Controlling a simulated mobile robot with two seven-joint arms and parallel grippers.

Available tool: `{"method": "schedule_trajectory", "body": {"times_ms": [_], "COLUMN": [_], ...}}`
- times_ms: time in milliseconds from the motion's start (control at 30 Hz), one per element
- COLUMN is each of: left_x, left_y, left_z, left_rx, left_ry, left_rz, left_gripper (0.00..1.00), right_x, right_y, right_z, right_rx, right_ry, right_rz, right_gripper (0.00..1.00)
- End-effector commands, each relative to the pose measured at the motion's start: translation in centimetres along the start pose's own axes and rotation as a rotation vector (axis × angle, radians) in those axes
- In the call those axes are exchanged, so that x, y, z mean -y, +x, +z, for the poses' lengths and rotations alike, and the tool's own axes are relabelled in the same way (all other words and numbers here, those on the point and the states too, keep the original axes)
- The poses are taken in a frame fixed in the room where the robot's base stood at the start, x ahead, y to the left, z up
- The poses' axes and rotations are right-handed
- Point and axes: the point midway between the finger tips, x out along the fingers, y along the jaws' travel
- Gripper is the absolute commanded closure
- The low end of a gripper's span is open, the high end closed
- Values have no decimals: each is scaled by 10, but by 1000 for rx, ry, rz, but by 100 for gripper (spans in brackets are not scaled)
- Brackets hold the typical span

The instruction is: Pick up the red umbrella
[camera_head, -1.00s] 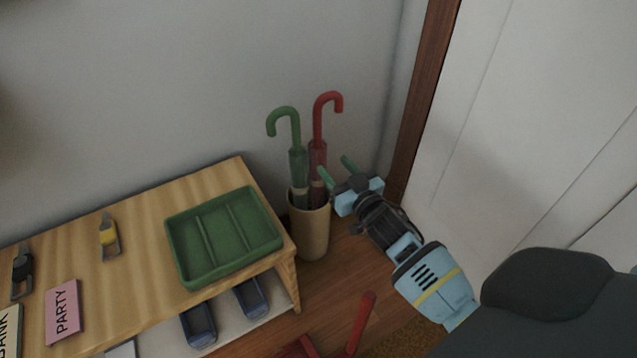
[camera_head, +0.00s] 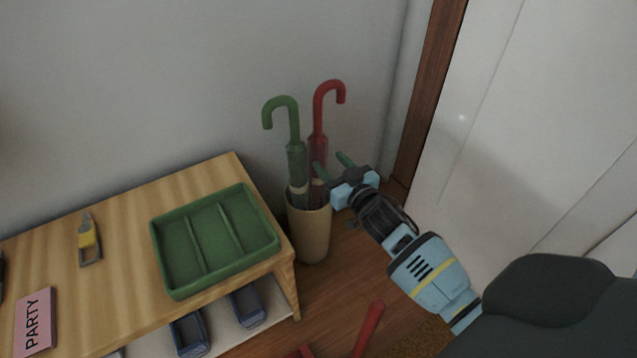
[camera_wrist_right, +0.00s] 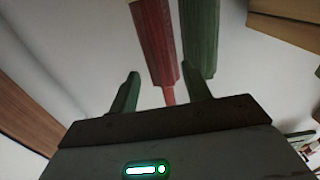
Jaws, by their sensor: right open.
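The red umbrella (camera_head: 319,148) stands upright, hooked handle up, in a tan cylindrical holder (camera_head: 309,235) beside a green umbrella (camera_head: 296,160). My right gripper (camera_head: 330,164) is open just right of the red umbrella's shaft, above the holder's rim. In the right wrist view, the red umbrella (camera_wrist_right: 156,40) shows beyond and between my two open fingers (camera_wrist_right: 160,88), with the green umbrella (camera_wrist_right: 202,38) to its right, partly behind the right finger. I cannot tell whether any finger touches the red umbrella. My left gripper is not in view.
A wooden shelf unit (camera_head: 120,210) with a green divided tray (camera_head: 215,240) stands left of the holder. A wall is behind. A dark wooden door frame (camera_head: 428,95) and white door (camera_head: 540,120) are at the right. Red parts (camera_head: 369,328) show low on the floor.

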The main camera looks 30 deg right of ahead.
Motion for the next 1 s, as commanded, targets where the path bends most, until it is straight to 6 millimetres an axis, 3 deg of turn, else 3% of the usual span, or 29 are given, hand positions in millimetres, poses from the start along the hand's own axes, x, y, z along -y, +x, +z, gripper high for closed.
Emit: {"method": "schedule_trajectory", "body": {"times_ms": [300, 633, 833, 1000], "left_x": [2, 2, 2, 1], "left_y": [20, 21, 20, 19], "left_z": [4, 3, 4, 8], "left_rx": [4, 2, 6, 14], "left_ry": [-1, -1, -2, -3], "left_rz": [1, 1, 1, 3], "left_gripper": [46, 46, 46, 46], "right_x": [1, 1, 1, 1], "right_y": [41, 47, 46, 47], "right_z": [-5, -6, -6, -7], "right_rx": [-1, 0, 0, -3], "right_ry": [-1, 0, 0, -1], "right_rz": [0, 0, 0, 0], "right_gripper": [52, 52, 77, 78]}}
